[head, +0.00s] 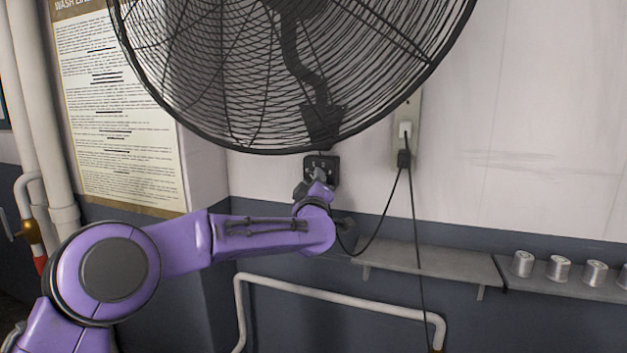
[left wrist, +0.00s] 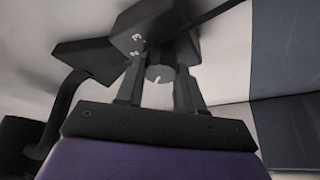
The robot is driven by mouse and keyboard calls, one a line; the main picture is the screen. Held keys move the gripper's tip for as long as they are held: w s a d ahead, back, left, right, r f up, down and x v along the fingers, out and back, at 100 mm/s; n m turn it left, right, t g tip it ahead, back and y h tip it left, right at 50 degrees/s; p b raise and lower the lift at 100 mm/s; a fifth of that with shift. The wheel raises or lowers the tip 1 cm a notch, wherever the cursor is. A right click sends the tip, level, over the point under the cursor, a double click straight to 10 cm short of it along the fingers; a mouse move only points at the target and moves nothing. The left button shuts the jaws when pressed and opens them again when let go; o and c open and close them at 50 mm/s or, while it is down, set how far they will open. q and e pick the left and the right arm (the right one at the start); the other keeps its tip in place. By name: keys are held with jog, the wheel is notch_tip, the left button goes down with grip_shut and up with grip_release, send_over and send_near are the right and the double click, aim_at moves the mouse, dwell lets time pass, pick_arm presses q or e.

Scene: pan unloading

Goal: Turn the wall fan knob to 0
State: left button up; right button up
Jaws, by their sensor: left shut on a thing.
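The wall fan (head: 290,60) hangs at the top of the head view, with a black control box (head: 322,163) on the wall just below it. In the left wrist view the box (left wrist: 150,32) shows small white digits, of which a 3 and a 2 can be made out. The round grey knob (left wrist: 160,74) on its face bears a short white mark; which digit it points to I cannot tell. My left gripper (head: 319,177) is at the box, its two fingers (left wrist: 160,64) on either side of the knob and shut on it. My right gripper is not in view.
A black cable runs from a plugged outlet (head: 405,135) past the right of my arm. A white pipe (head: 330,296) runs below. A poster (head: 115,110) hangs at left.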

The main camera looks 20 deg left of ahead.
pick_arm(q)
jog(key=n+g+p, duration=0.1)
jog(key=n, duration=0.2)
jog(key=n+g+p, duration=0.1)
jog(key=n, duration=0.1)
jog(key=shift+r+n+y, duration=0.1)
jog(key=shift+n+y, duration=0.2)
jog(key=shift+n, duration=0.1)
dwell(0.3)
jog(key=o, duration=1)
jog(key=shift+o, duration=0.2)
jog(key=r+b+v, duration=0.1)
jog(key=b+v, duration=0.3)
jog(key=v, duration=0.6)
jog(key=shift+s+f, duration=0.25)
jog(key=shift+f, duration=0.2)
jog(key=shift+d, duration=0.15)
